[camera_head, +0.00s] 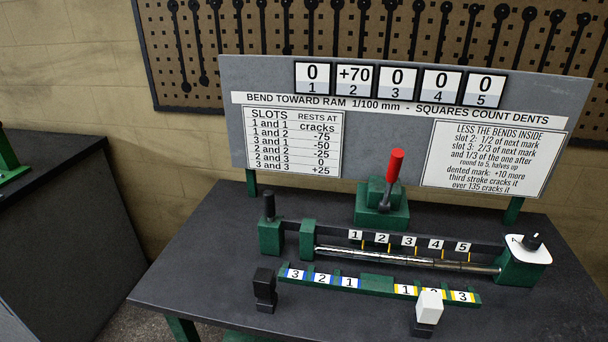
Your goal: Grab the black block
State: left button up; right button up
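The black block (265,286) stands upright on the dark table, at the left end of the green numbered rail (377,283). It has a wider upper part and a dark lower part. A similar piece with a white top (429,305) and a dark base stands near the rail's right end, hiding part of its labels. Neither of my grippers shows in the head view.
Behind the rail, a metal rod (400,258) lies in a green fixture under markers 1 to 5. A red-handled lever (393,166) stands behind it. A grey sign board (390,120) rises at the back. The table's left part (190,280) is clear.

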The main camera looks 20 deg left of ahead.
aim_at(264, 280)
jog(key=u, duration=0.9)
jog(key=i, duration=0.05)
